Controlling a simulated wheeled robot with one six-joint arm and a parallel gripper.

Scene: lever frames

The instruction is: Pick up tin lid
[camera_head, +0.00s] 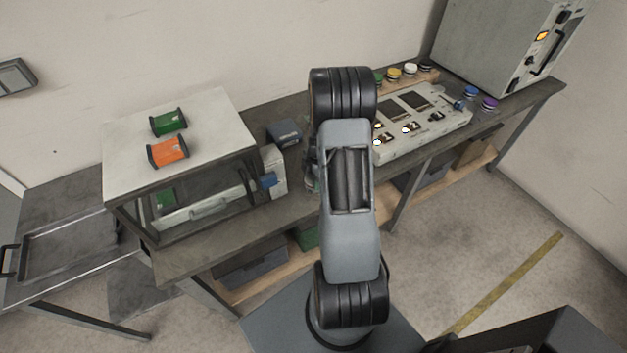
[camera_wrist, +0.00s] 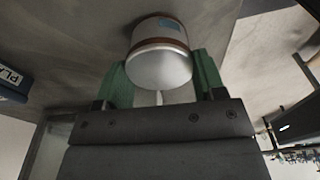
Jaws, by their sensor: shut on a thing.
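In the wrist view, my gripper (camera_wrist: 160,78) has its two green fingers on either side of a round silver tin lid (camera_wrist: 158,70). The fingers are shut on the lid. Beyond a thin copper-brown band, the pale tin (camera_wrist: 150,30) with a blue patch is lined up with the lid. I cannot tell whether lid and tin are apart. In the head view, my own arm hides the gripper, the lid and most of the tin's surroundings.
On the long workbench (camera_head: 205,255) stands a glass-fronted box (camera_head: 228,120) with green (camera_head: 168,122) and orange (camera_head: 168,151) pieces on top. Right of my arm are a control panel (camera_head: 425,120), several small jars and a large grey cabinet (camera_head: 490,45). A tray (camera_head: 65,245) lies left.

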